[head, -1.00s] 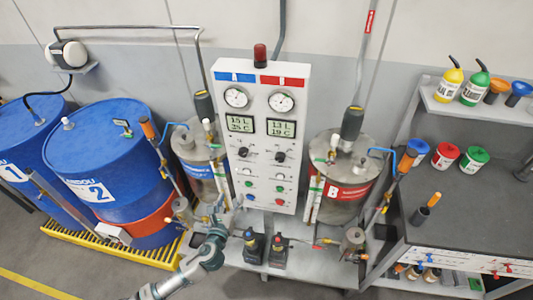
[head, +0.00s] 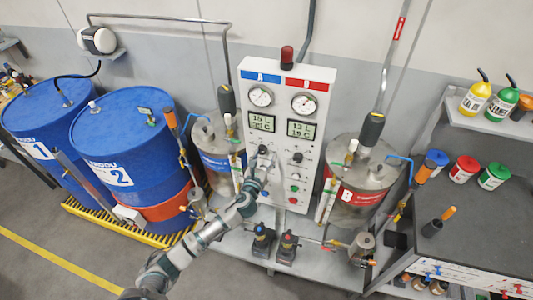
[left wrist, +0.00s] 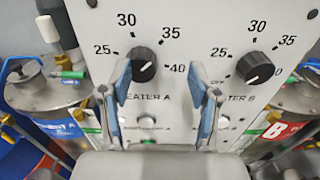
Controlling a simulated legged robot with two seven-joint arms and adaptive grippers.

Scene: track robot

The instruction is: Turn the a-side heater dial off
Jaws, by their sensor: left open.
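The heater A dial (left wrist: 143,63) is a round black knob on the white control panel (head: 310,85). In the left wrist view it sits at the upper left, with marks 25, 30, 35 and 40 around it. I cannot clearly read its setting. My left gripper (left wrist: 162,97) is open and empty, its two blue-grey fingers pointing at the panel, with the dial ahead between them, nearer the left finger. In the head view the left gripper (head: 262,163) covers that dial. My right gripper is not in view.
The heater B dial (left wrist: 255,68) is close on the right. Pump-like black units (head: 263,238) stand on the shelf below the panel. Metal tanks flank the panel, the B tank (head: 352,195) at right. Blue drums (head: 125,140) stand at left, a workbench (head: 480,210) at right.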

